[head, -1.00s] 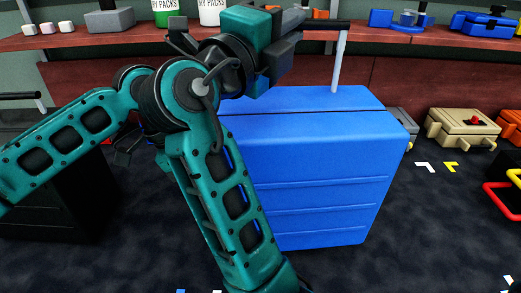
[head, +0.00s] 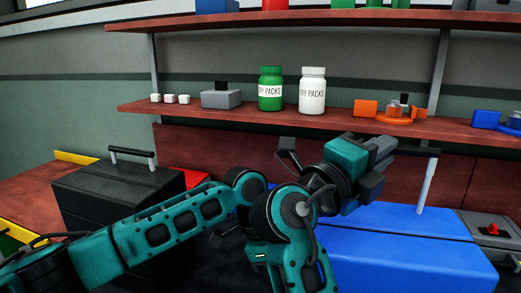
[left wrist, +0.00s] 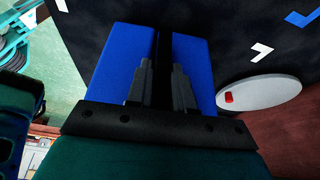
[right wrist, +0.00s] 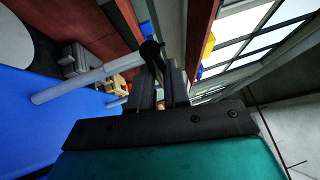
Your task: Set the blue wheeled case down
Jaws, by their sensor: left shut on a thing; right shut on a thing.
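The blue wheeled case (head: 400,250) is at the lower right of the head view, its raised handle post (head: 426,185) nearly vertical; its underside is out of frame. My right gripper (head: 385,155) is shut on the black handle grip (right wrist: 150,48); the right wrist view shows the fingers (right wrist: 158,85) around it, with the blue case side (right wrist: 40,115) at left. My left gripper (left wrist: 160,85) is shut on a dark strip between two blue faces of the case (left wrist: 120,60). The left gripper's hold is not clear in the head view.
A black case (head: 110,195) with a raised handle stands at left. A shelf (head: 200,112) behind carries a green bottle (head: 270,90), a white bottle (head: 312,92) and small boxes. A grey box with a red knob (head: 492,232) is at right.

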